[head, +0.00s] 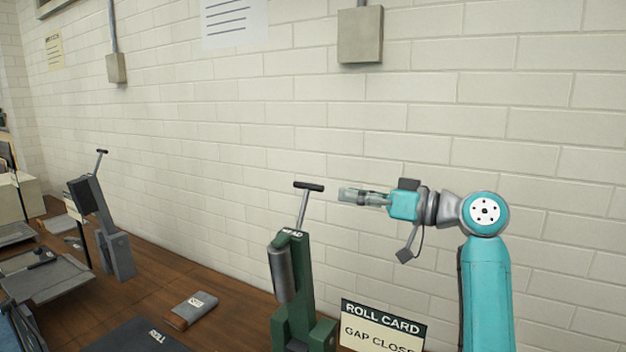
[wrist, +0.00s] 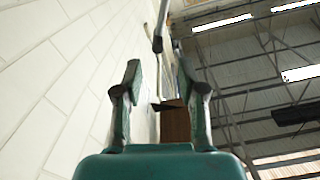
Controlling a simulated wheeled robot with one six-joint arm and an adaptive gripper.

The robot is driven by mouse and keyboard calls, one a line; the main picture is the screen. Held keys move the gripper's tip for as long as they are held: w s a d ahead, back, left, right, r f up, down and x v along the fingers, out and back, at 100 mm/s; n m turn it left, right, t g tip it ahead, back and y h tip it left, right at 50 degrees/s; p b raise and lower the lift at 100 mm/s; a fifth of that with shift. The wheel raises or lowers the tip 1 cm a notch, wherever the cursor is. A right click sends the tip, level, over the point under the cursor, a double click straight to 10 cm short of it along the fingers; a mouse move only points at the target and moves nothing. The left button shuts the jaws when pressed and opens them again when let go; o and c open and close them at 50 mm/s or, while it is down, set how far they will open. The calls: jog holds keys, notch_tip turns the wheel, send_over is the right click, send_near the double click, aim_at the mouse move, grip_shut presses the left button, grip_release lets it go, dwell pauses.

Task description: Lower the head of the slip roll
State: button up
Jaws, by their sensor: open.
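The slip roll appears to be the green machine (head: 303,315) in the head view, with a grey cylinder (head: 282,275) on its front. In the wrist view my gripper (wrist: 158,78) is open and empty. A rod with a dark end (wrist: 157,44), likely the T-handle, shows ahead between the fingertips.
A card reading "ROLL CARD" (head: 382,327) stands right of the machine. A grey machine with its own T-handle (head: 115,255) stands at the left. A small grey block (head: 194,305) lies on the wooden bench (head: 150,290). The white block wall (head: 420,110) runs behind.

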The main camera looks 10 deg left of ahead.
aim_at(294, 184)
jog(key=x, duration=1.1)
jog(key=shift+w+d, duration=0.1)
jog(key=shift+w, duration=0.05)
grip_shut()
